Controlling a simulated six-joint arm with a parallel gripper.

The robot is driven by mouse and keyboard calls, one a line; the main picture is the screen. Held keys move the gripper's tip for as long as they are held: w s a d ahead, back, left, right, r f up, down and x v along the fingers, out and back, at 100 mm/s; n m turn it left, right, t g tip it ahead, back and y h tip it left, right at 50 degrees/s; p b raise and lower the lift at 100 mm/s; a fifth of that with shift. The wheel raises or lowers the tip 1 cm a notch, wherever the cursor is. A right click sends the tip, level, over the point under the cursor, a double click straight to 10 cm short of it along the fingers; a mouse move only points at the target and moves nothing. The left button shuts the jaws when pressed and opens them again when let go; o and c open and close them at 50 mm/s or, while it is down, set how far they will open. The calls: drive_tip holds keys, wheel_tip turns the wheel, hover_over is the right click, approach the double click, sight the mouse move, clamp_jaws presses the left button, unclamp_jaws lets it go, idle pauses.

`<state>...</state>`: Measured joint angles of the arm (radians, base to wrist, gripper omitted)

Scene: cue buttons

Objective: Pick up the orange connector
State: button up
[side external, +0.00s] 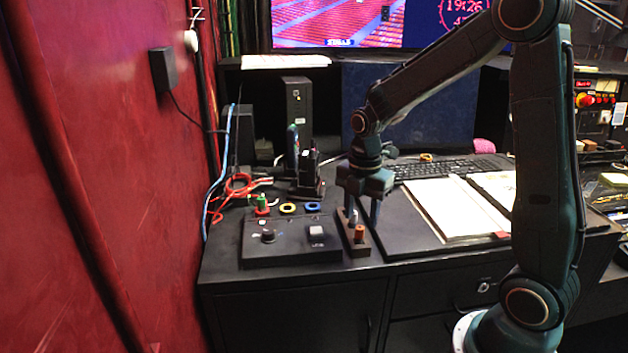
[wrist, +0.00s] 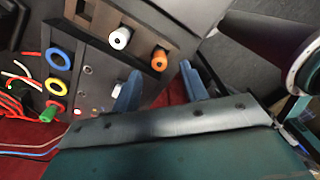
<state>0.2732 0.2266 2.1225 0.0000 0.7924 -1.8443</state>
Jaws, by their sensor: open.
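The orange connector (side external: 360,233) stands upright in a narrow dark holder (side external: 355,248) on the desk. In the wrist view the orange connector (wrist: 160,60) shows in line with the gap between my fingertips, just beyond them. A white connector (wrist: 120,38) stands beside it in the same holder. My gripper (side external: 362,219) points down over the holder, with its fingers apart and nothing between them. Both fingers also show in the wrist view (wrist: 160,70). The side view does not show clearly how far the tips are above the orange connector.
A dark control box (side external: 290,250) with a knob and a white button lies left of the holder. Yellow and blue rings (side external: 287,208) and a green connector (side external: 262,204) lie behind it. An open notebook (side external: 440,207) and a keyboard (side external: 450,168) are to the right.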

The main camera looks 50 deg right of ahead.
sight(360, 228)
drive_tip(key=shift+f, duration=2.45)
clamp_jaws()
